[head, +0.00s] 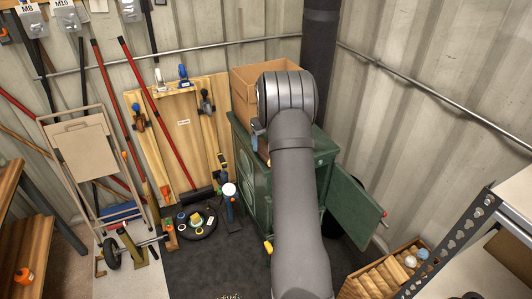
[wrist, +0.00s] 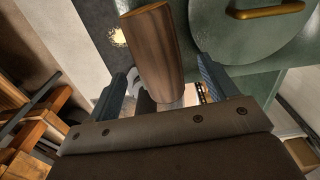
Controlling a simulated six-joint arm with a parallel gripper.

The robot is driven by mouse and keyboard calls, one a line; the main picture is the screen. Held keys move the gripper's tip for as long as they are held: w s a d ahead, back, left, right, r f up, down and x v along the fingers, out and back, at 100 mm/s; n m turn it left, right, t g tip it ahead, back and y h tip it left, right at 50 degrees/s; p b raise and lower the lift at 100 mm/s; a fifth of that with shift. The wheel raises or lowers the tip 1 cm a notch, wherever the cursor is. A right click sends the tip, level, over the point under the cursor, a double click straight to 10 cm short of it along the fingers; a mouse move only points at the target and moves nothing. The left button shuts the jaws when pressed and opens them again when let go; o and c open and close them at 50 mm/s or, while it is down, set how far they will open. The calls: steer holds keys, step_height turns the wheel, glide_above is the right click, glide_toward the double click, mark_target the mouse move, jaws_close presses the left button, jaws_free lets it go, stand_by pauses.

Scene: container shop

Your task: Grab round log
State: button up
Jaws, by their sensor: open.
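A dark brown round log (wrist: 157,60) shows in the wrist view, its pale rim at the top of the picture. It lies between the spread fingers of my gripper (wrist: 165,70), which is open.
A green stove (head: 258,185) stands behind my arm, its door (head: 356,205) open to the right. A wooden crate (head: 347,287) of pale logs is at the lower right, beside a metal shelf (head: 480,215). Dark floor at front is mostly clear.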

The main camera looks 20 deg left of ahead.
step_height(320, 180, down, 4)
steer(key=shift+s+a, duration=0.1)
steer(key=shift+a, duration=0.05)
steer(key=c, duration=1.2)
steer(key=shift+o, duration=0.2)
steer(key=shift+r, duration=0.1)
